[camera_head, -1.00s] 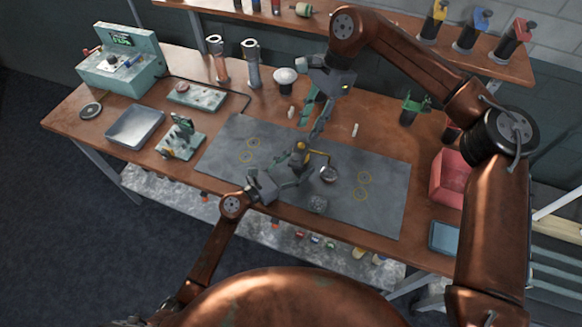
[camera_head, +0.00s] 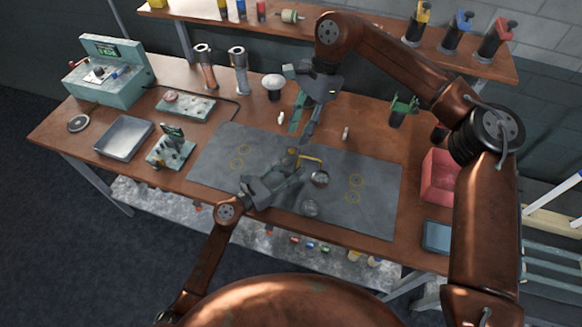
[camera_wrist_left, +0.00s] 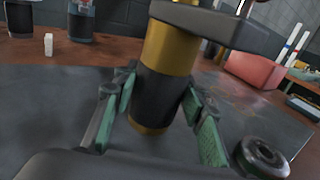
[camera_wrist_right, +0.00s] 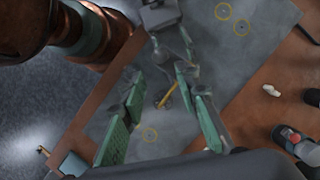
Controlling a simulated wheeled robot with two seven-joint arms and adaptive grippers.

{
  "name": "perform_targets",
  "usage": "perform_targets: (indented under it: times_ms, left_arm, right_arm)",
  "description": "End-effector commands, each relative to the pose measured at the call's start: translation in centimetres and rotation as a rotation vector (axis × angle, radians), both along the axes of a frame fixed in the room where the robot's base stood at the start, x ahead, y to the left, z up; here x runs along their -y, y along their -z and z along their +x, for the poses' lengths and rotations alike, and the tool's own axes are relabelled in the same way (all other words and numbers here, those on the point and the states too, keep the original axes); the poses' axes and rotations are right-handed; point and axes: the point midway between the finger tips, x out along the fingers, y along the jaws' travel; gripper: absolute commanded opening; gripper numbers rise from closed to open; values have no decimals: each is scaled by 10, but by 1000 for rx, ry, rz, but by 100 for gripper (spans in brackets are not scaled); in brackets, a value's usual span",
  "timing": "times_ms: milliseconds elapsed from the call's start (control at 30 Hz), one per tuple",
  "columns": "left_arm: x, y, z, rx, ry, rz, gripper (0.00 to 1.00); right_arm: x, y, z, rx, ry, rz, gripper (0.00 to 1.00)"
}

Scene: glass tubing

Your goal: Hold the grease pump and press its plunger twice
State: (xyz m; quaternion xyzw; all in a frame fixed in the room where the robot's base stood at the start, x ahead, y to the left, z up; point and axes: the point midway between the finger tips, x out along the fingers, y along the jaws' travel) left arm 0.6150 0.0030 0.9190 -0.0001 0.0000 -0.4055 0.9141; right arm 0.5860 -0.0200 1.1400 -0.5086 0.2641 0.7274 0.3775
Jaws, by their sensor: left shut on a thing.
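The grease pump (camera_head: 291,160), with a gold and black body and a yellow spout, stands about upright over the grey mat. My left gripper (camera_head: 288,178) is shut around its body. The left wrist view shows the black and gold barrel (camera_wrist_left: 166,75) between the green pads of that gripper (camera_wrist_left: 160,105). My right gripper (camera_head: 303,135) is open and empty just above and behind the pump, pointing down. In the right wrist view its green fingers (camera_wrist_right: 160,85) are spread, with the yellow spout (camera_wrist_right: 168,93) between them. The plunger is not clearly visible.
The grey mat (camera_head: 225,165) has yellow ring marks. A white mushroom-shaped thing (camera_head: 274,83) stands behind. A red bin (camera_head: 440,178) is at right, a metal tray (camera_head: 123,139) at left.

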Motion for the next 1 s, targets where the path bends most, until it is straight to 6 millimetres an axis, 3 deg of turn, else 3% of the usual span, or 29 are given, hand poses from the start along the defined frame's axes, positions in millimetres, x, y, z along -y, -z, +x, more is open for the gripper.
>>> perform_targets:
  times_ms: [200, 600, 767, 1000]
  left_arm:
    - [0, 0, 0, 0, 0, 0, 1]
    - [0, 0, 0, -1, 0, 1, 1]
    - [0, 0, 0, 0, 0, 0, 1]
    - [0, 0, 0, 0, 0, 0, 1]
  right_arm:
    - [0, 0, 0, 0, 0, 0, 28]
    - [-31, 0, -22, 182, -106, -230, 0]
    - [-33, 5, -24, 219, -118, -275, 0]
    - [-33, 31, -24, 217, -119, -276, 0]
